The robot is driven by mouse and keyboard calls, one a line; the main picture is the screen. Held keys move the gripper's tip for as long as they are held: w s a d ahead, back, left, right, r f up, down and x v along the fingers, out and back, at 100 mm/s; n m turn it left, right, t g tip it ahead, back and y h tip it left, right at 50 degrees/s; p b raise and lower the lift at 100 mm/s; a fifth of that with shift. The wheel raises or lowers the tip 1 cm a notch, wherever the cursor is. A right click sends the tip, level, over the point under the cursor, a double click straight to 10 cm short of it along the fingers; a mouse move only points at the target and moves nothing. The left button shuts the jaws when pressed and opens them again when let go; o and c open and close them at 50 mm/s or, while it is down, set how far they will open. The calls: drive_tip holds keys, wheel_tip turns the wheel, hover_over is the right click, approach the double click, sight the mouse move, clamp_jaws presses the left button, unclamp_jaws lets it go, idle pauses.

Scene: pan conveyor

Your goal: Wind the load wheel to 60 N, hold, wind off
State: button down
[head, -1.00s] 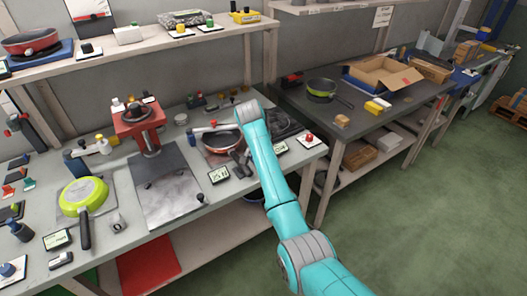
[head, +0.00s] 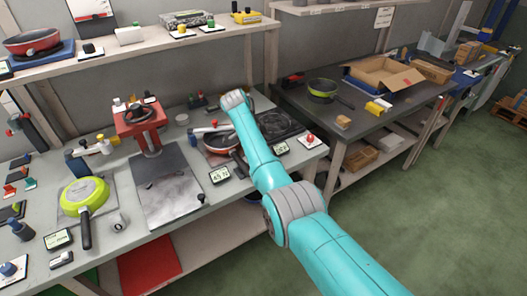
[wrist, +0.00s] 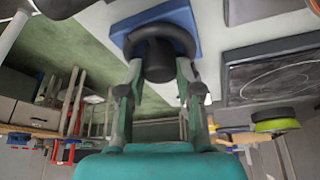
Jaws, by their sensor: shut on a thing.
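The load wheel (wrist: 160,38) is a dark round wheel with a thick hub on a blue base (wrist: 207,28), at the top of the wrist view. My gripper (wrist: 158,85) is shut on the hub, one finger on each side. In the head view my arm hides the wheel and gripper. A small display (head: 219,175) at the bench front seems to read 45 N. A red pan (head: 222,140) lies beside my arm, partly covered by it.
A second display (head: 280,148) and a red button (head: 310,139) are right of my arm. A red press (head: 138,122) and a green pan (head: 84,196) stand to the left. A dark hob (wrist: 275,78) lies near my gripper.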

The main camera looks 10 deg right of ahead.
drive_tip(key=shift+m+g, duration=0.3)
drive_tip(key=shift+m, duration=1.1)
drive_tip(key=c, duration=0.8)
unclamp_jaws()
drive_tip(key=shift+w, duration=0.1)
drive_tip(key=v, duration=0.7)
drive_tip(key=shift+w+r, duration=0.15)
drive_tip(key=shift+r, duration=0.05)
